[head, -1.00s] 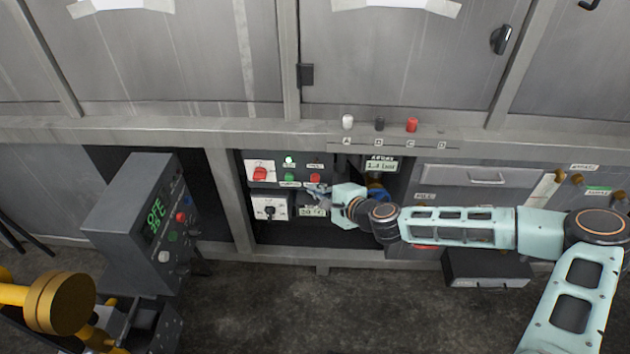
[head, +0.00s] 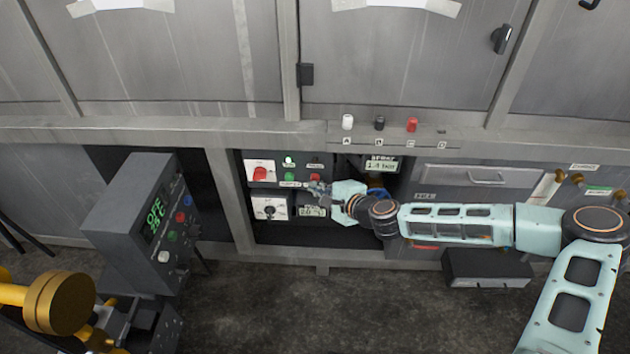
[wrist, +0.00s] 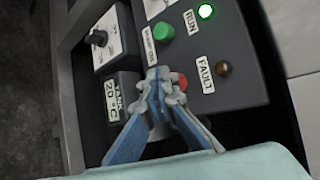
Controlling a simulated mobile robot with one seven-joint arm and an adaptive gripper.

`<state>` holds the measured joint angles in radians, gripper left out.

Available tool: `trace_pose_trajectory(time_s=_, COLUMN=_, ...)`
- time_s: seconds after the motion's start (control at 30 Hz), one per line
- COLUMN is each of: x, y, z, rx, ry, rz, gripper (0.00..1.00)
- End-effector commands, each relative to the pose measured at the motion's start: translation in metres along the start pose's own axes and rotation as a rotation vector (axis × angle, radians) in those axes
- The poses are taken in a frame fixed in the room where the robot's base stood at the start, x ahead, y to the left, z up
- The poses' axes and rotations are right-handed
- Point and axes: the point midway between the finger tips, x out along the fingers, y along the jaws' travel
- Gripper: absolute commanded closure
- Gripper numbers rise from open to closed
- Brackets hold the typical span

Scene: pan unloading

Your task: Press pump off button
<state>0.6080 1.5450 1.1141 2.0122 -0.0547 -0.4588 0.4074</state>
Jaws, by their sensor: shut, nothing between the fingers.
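The red button (wrist: 181,81) shows beside my fingertips in the wrist view, partly covered by them; I take it to be the pump off button. My gripper (wrist: 160,76) is shut and empty, its tips right at this button. I cannot tell whether they touch it. A green button (wrist: 164,32) sits next to it on the dark control panel (wrist: 243,88). The RUN lamp (wrist: 205,11) glows green and the FAULT lamp (wrist: 223,68) is dark.
Below are a white box with a black knob (head: 269,209) and a small display (head: 312,211). The niche's frame post (head: 229,195) stands left. A grey console (head: 138,225) reading OFF stands front left.

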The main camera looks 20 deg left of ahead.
Motion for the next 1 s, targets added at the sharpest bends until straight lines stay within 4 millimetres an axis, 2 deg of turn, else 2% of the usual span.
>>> trace_pose_trajectory(time_s=1.0, x=0.0067, y=-0.0052, z=-0.0052, rx=0.000, ry=0.001, rz=-0.001, gripper=1.00)
